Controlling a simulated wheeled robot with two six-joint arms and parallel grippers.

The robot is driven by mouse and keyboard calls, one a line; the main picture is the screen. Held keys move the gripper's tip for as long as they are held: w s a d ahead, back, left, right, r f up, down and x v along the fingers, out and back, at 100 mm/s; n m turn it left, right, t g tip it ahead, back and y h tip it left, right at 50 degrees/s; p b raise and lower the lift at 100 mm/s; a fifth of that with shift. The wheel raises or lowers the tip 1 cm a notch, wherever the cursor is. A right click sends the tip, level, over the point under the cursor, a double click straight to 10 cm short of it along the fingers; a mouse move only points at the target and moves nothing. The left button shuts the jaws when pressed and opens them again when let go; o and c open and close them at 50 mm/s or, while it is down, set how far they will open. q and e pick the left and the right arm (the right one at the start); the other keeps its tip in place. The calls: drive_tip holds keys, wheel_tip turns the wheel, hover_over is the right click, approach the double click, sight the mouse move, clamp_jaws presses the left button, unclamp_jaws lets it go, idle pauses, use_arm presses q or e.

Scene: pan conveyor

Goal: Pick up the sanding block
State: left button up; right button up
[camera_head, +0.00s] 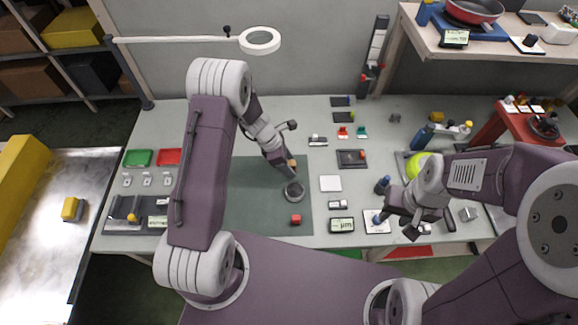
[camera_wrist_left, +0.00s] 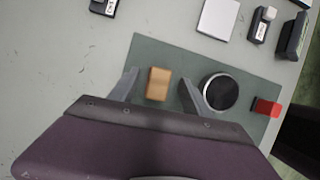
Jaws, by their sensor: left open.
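The sanding block is most likely the small tan block (camera_wrist_left: 158,84) on the dark green mat (camera_wrist_left: 150,47) in the left wrist view. It lies between the two spread fingers of my left gripper (camera_wrist_left: 160,88), with a gap on each side. In the head view a bit of the tan block (camera_head: 292,164) shows beside my left gripper (camera_head: 279,155), which partly hides it. My left gripper is open and holds nothing. My right gripper (camera_head: 412,212) is over the right part of the bench; its jaws are unclear.
A round dark disc with a light rim (camera_wrist_left: 220,92) lies just right of the left gripper's right finger. A red block (camera_wrist_left: 266,107) is further right. A white square pad (camera_head: 330,183) and a gauge (camera_head: 341,225) lie right of the mat. A ring lamp (camera_head: 259,41) hangs behind.

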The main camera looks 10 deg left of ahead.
sight(291, 165)
use_arm(q)
drive_tip(key=shift+w+d+f, duration=0.1)
drive_tip(key=shift+w+f, duration=0.15)
drive_tip(key=shift+f, duration=0.05)
drive_tip(key=shift+s+r, duration=0.1)
clamp_jaws()
drive_tip(key=shift+r, duration=0.45)
drive_tip(key=r, duration=0.3)
drive_tip(key=shift+s+d+r, duration=0.25)
drive_tip(key=shift+d+r, duration=0.15)
drive_tip(key=s+d+r+p, duration=0.1)
drive_tip(key=s+d+r, duration=0.4)
drive_tip(key=d, duration=0.4)
drive_tip(key=shift+s+d+r, duration=0.15)
drive_tip(key=shift+s+r, duration=0.05)
drive_tip(key=shift+r, duration=0.45)
